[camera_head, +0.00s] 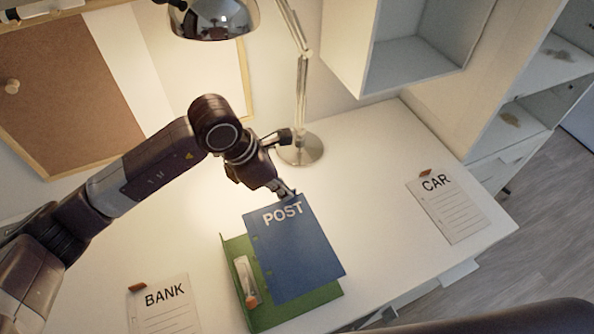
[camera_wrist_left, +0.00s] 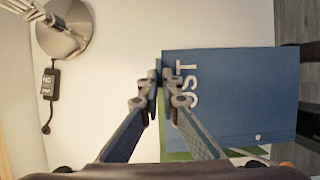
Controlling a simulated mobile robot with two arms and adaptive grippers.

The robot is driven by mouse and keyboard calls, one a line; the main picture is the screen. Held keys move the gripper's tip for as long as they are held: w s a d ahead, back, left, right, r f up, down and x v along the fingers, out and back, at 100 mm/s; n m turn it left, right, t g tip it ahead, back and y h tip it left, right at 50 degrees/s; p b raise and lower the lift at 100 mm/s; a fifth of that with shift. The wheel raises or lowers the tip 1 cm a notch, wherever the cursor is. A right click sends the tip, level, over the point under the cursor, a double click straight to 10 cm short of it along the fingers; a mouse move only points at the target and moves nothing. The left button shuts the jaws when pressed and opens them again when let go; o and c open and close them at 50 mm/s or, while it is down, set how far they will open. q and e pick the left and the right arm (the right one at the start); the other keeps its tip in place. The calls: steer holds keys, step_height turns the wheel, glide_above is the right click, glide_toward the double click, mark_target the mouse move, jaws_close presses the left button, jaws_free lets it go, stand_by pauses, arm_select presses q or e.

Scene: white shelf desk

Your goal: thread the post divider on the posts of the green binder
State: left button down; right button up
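The blue post divider (camera_head: 295,255) lies over the green binder (camera_head: 233,250) and hides much of it. Its punched holes run along its left edge. My left gripper (camera_head: 287,193) is at the divider's top edge, with its fingertips closed around it; the left wrist view shows the divider (camera_wrist_left: 235,90) reaching from between the fingertips (camera_wrist_left: 163,92). The binder's pale metal clip (camera_head: 244,278) shows beside the divider's left edge. Whether the posts pass through the holes cannot be made out. My right gripper is not in view.
A BANK sheet (camera_head: 165,312) lies at the front left and a CAR sheet (camera_head: 448,212) at the right. A lamp base (camera_head: 300,152) stands behind the left gripper. The white desk (camera_head: 370,170) is clear between binder and CAR sheet.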

mark_target(278, 205)
arm_select(q)
steer(key=shift+s+a+f, duration=0.25)
steer(key=shift+a+f, duration=0.2)
steer(key=shift+a, duration=0.2)
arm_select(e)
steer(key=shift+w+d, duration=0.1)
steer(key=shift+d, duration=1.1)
arm_select(q)
step_height(278, 205, down, 4)
steer(key=shift+f+b, duration=0.15)
steer(key=shift+b, duration=0.9)
steer(key=shift+f+b, duration=0.35)
steer(key=shift+f, duration=0.5)
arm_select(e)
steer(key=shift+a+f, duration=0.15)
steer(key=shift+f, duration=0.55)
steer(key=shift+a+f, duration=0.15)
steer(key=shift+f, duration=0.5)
